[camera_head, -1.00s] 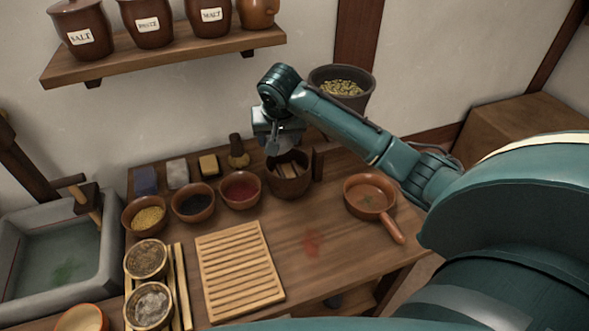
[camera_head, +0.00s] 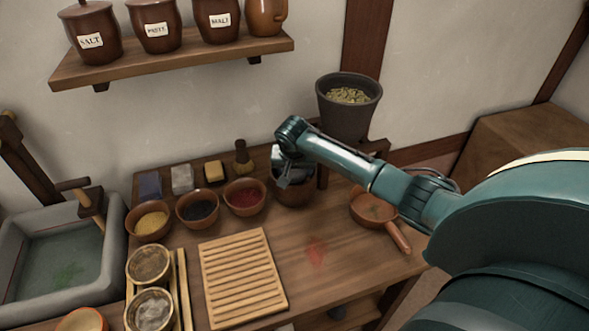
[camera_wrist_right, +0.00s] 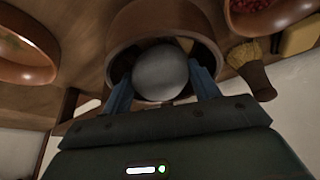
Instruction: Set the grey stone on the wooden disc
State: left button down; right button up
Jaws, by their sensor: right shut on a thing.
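My right gripper (camera_head: 286,184) is at the mouth of a brown crock (camera_head: 294,197) near the back of the table. In the right wrist view its blue fingers (camera_wrist_right: 161,84) are shut on a smooth, rounded grey stone (camera_wrist_right: 160,70). The stone lies in front of the crock's opening, seen inside its rim outline; I cannot tell if it touches anything below. My left gripper is not in view.
Bowls of red (camera_head: 245,196), dark (camera_head: 198,206) and yellow (camera_head: 149,220) contents stand left of the crock. A brush (camera_head: 242,160) stands behind. A pan (camera_head: 374,208) is to the right, a slatted board (camera_head: 243,278) in front. A tall pot (camera_head: 348,108) stands behind right.

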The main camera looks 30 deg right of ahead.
dwell(0.3)
jog(key=o, duration=1)
jog(key=shift+f, duration=0.15)
jog(key=shift+c, duration=0.2)
jog(key=v, duration=1.2)
jog(key=shift+r+p, duration=0.25)
jog(key=shift+p, duration=0.1)
